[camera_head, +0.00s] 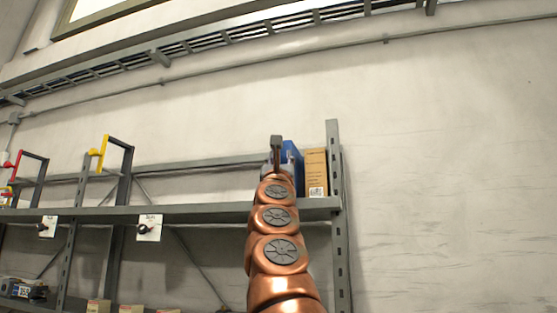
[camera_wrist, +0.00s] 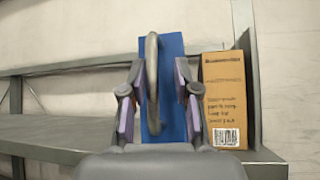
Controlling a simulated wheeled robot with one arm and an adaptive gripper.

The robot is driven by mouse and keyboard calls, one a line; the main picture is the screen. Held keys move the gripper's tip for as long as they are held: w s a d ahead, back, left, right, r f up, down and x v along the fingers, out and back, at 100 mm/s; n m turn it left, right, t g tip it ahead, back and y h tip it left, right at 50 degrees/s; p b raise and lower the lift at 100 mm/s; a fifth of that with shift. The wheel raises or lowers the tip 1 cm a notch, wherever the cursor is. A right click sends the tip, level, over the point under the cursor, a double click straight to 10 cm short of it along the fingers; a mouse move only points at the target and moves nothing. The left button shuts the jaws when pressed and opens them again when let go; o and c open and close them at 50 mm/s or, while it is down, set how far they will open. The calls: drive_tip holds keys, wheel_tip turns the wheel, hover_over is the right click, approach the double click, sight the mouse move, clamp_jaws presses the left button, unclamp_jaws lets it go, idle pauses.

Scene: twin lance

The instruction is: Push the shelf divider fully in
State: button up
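A blue upright panel (camera_wrist: 175,85) with a grey bar-like handle (camera_wrist: 152,80) in front of it stands at the shelf's right end; I cannot tell for sure whether this is the shelf divider. In the head view only part of the blue panel (camera_head: 291,155) shows beside the dark-topped grey bar (camera_head: 276,150). My gripper (camera_wrist: 158,100) is open, its two purple-padded fingers on either side of the bar with gaps visible. My copper arm hides much of this spot and most of the gripper in the head view.
A cardboard box (camera_wrist: 223,100) stands right of the blue panel, near a grey shelf post (camera_head: 336,180). The grey shelf (camera_head: 200,213) is bare to the left. Further left are frames with a yellow handle (camera_head: 98,152) and a red handle (camera_head: 14,163).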

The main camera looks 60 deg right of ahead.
drive_tip(key=shift+a+f, duration=0.1)
drive_tip(key=shift+f, duration=0.05)
idle(0.3)
drive_tip(key=shift+v, duration=5.85)
drive_tip(key=shift+w+a, duration=0.1)
drive_tip(key=shift+w, duration=0.05)
